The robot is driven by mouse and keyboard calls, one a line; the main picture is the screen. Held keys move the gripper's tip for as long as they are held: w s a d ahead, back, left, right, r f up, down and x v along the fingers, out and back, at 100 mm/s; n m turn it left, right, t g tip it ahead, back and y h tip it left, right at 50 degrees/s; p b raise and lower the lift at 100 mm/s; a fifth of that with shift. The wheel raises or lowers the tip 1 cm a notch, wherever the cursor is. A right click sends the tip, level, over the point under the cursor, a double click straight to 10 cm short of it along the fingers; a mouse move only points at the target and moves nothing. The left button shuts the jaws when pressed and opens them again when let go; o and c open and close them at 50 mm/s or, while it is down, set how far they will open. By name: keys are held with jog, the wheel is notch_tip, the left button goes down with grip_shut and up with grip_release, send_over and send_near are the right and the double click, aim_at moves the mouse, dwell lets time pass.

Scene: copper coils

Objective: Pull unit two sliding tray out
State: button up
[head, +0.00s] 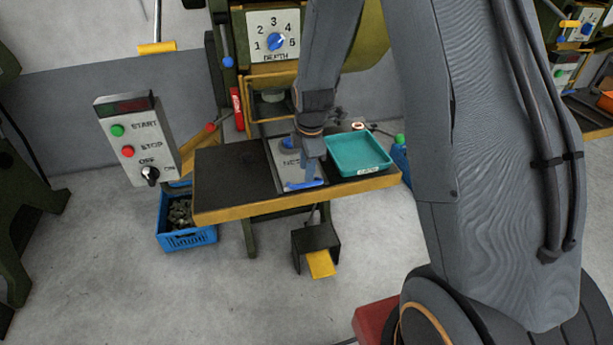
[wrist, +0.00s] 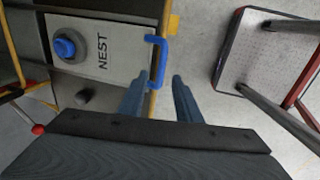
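The sliding tray is a grey plate marked NEST (head: 283,163) set into the press table, with a blue knob on it. In the wrist view the plate (wrist: 126,60) fills the upper left, with its blue U-shaped handle (wrist: 162,50) at its right end. The handle also shows in the head view (head: 300,186) at the table's front edge. My gripper (wrist: 160,75) is open and empty, its two blue fingers apart with the handle's near end showing between them. I cannot tell whether they touch it. In the head view my gripper (head: 312,178) points down at the handle and hides part of the plate.
A teal bin (head: 359,155) stands on the table right of the plate; a dark mat (head: 233,168) lies left. A START/STOP box (head: 137,140), a blue crate (head: 186,238) and a yellow pedal (head: 320,264) are nearby. A red-edged stool (wrist: 252,60) shows right in the wrist view.

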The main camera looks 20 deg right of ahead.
jog(key=shift+s+r, duration=0.2)
jog(key=shift+r, duration=1.05)
jog(key=s+r+m, duration=0.4)
jog(key=s+m, duration=0.5)
jog(key=s, duration=0.1)
jog(key=s+r+m+g, duration=0.1)
jog(key=s+r+m, duration=0.3)
jog(key=s+m, duration=0.5)
jog(key=shift+s+d+r, duration=0.2)
jog(key=shift+s+d, duration=0.05)
jog(key=shift+s, duration=0.95)
